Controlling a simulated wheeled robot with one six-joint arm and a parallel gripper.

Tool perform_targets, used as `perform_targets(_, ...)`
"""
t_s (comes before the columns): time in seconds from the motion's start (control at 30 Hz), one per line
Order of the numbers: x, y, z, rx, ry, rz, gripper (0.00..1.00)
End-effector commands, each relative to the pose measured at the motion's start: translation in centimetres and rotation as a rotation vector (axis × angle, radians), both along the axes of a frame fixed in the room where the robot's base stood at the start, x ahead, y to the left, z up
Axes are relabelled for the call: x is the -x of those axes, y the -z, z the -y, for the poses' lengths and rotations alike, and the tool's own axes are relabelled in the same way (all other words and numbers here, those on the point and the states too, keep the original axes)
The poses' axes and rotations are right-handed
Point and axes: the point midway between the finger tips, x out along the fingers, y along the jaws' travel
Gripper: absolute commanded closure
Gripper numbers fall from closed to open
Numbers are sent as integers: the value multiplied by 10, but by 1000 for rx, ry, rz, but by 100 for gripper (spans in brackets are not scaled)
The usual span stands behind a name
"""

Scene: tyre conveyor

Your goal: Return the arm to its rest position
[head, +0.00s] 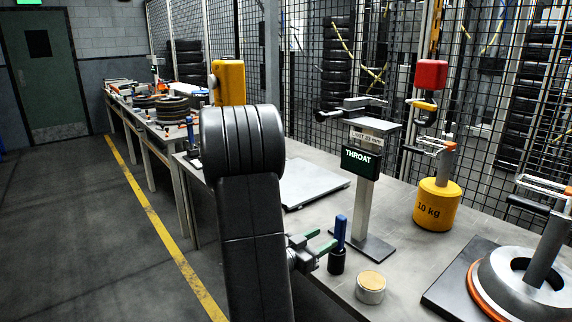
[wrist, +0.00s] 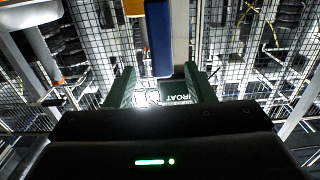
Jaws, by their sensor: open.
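My gripper (head: 325,240) is at the front edge of the grey bench (head: 306,226), with its green-tipped fingers pointing right. In the wrist view my gripper (wrist: 160,76) has its fingers apart, with nothing clasped between them. A blue-handled tool (head: 341,231) stands upright in a black holder (head: 336,262) just beyond the fingertips. Its blue handle (wrist: 159,40) shows ahead of the finger gap in the wrist view. My arm rises in front of the bench and hides part of it.
A stand with a THROAT display (head: 361,162) is behind the tool. A yellow 10 kg weight (head: 437,205), a round tan-topped puck (head: 371,287) and a metal disc (head: 520,286) are on the right. A mesh fence (head: 300,80) runs behind. The floor left of my arm is clear.

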Motion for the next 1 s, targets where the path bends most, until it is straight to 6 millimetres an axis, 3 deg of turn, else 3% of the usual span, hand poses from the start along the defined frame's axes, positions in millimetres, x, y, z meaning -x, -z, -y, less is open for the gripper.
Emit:
perform_targets(0.5,-60,6,78,0,3,0,51)
perform_targets(1.0,-61,-5,76,1,0,-1,51)
